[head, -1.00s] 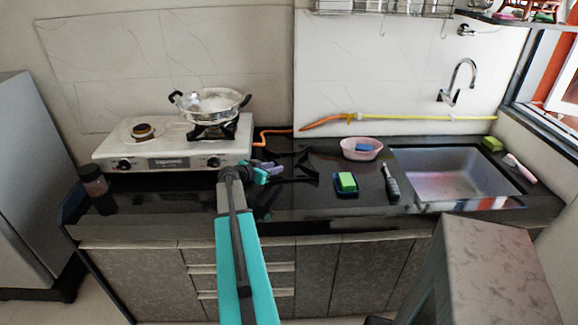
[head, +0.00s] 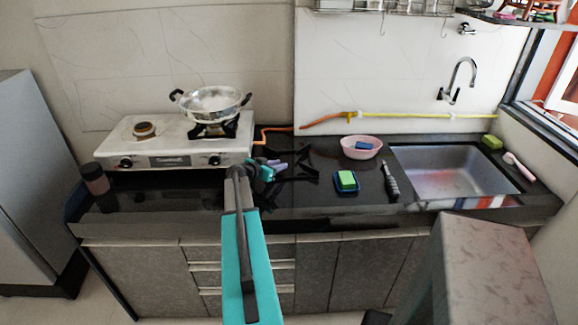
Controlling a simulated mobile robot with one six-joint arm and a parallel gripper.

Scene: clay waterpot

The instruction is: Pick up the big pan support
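A black pan support (head: 303,160) with several thin prongs lies on the dark counter, right of the stove. A second black pan support (head: 214,131) is on the stove's right burner, under a silver pan. My gripper (head: 275,166), teal and purple, is low over the counter just left of the loose support. Its fingertips point toward that support. The support's left edge is close to the fingers, and I cannot tell if they touch. The gripper is small here and its finger gap is unclear.
The white two-burner stove (head: 180,142) holds the silver pan (head: 211,103). Right of the loose support are a pink bowl (head: 374,153), a green sponge in a blue dish (head: 346,181), a dark tool (head: 390,182) and the sink (head: 455,172).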

